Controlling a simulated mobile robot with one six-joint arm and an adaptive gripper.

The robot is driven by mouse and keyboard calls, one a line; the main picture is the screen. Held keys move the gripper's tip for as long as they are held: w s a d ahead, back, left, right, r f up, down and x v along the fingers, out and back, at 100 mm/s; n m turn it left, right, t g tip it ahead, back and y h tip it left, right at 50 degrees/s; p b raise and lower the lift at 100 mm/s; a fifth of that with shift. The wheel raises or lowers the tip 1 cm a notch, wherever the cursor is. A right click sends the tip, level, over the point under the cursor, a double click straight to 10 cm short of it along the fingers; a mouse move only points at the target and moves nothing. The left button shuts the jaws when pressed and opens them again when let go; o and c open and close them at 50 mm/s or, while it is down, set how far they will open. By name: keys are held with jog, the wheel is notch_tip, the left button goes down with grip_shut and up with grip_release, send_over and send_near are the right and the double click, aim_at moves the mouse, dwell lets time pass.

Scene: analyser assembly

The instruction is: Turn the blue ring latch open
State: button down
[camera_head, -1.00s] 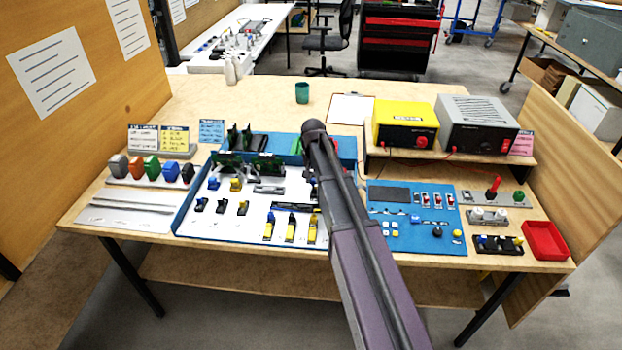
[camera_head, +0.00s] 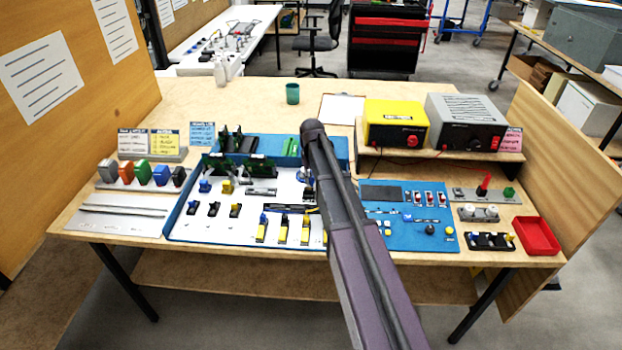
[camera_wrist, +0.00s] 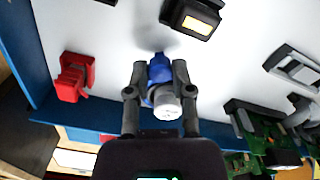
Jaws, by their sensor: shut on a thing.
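In the wrist view my gripper (camera_wrist: 158,90) is shut on a small blue part, the blue ring latch (camera_wrist: 160,68), with a finger on either side of it. A pale grey round connector end (camera_wrist: 167,104) sits between the fingers, nearer the camera than the blue part. The blue part stands against the white panel. How far the ring is turned cannot be told. In the head view my arm hides the gripper and nearly all of the latch.
A red clip part (camera_wrist: 74,78) and a black block with a lit yellow face (camera_wrist: 192,16) are near the gripper. Green circuit boards (camera_wrist: 265,135) stand to one side. The blue tray wall (camera_wrist: 95,137) runs close by. A red bin (camera_head: 536,236) sits at the bench's right.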

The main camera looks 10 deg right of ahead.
aim_at(303, 187)
jog(key=shift+c, duration=2.4)
grip_release()
jog(key=shift+a+m, duration=0.1)
jog(key=shift+m, duration=0.2)
jog(key=shift+a+m, duration=0.6)
jog(key=shift+m, duration=0.7)
jog(key=m, duration=0.1)
jog(key=a+m, duration=0.1)
jog(key=m, duration=0.1)
jog(key=shift+w+a+m, duration=0.15)
jog(key=shift+a+m, duration=0.15)
jog(key=shift+r+p, duration=0.35)
jog(key=shift+p, duration=0.05)
notch_tip(303, 187, up, 13)
jog(key=p, duration=1.3)
jog(key=s+r+n+p, duration=0.2)
jog(key=s, duration=1)
jog(key=s+a+r+n+p, duration=0.1)
jog(key=s+n, duration=0.2)
jog(key=s, duration=0.9)
jog(key=shift+s+a+r+n+p, duration=0.2)
jog(key=shift+a+r+n+p, duration=0.1)
jog(key=shift+r+p, duration=0.1)
